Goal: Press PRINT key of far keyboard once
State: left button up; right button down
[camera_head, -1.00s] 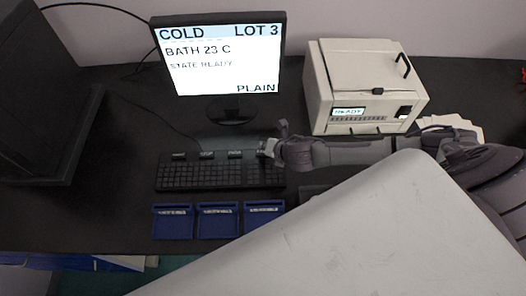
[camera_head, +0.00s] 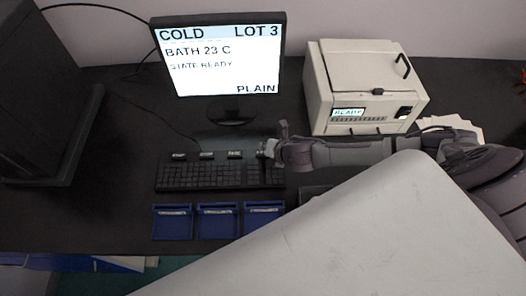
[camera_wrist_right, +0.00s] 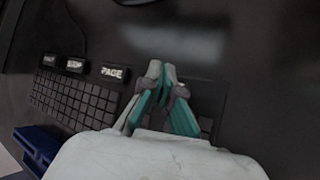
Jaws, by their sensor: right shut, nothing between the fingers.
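The far keyboard (camera_head: 205,176) is black and lies in front of the monitor; it also shows in the right wrist view (camera_wrist_right: 72,100). Several raised keys stand along its back edge. No PRINT label can be read; my gripper covers the right end of that row. My right gripper (camera_head: 264,152) is shut and empty, its tips over the keyboard's back right end, right of the PAGE key. In the wrist view its tips (camera_wrist_right: 160,72) meet. Whether they touch a key cannot be told. My left gripper is out of view.
The monitor (camera_head: 222,60) reads COLD, LOT 3, BATH 23 C, PLAIN. A beige instrument (camera_head: 350,75) showing READY stands behind my right arm. Blue trays (camera_head: 218,224) lie in front of the keyboard. A dark box (camera_head: 45,100) stands at left.

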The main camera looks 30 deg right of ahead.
jog(key=shift+f, duration=0.15)
jog(key=shift+f, duration=0.3)
jog(key=shift+f+b, duration=0.3)
jog(key=shift+f, duration=0.1)
dwell(0.8)
jog(key=shift+r, duration=0.1)
jog(key=shift+r+p, duration=0.75)
jog(key=shift+p, duration=0.25)
notch_tip(320, 180, up, 5)
jog(key=p, duration=0.5)
jog(key=shift+r, duration=0.1)
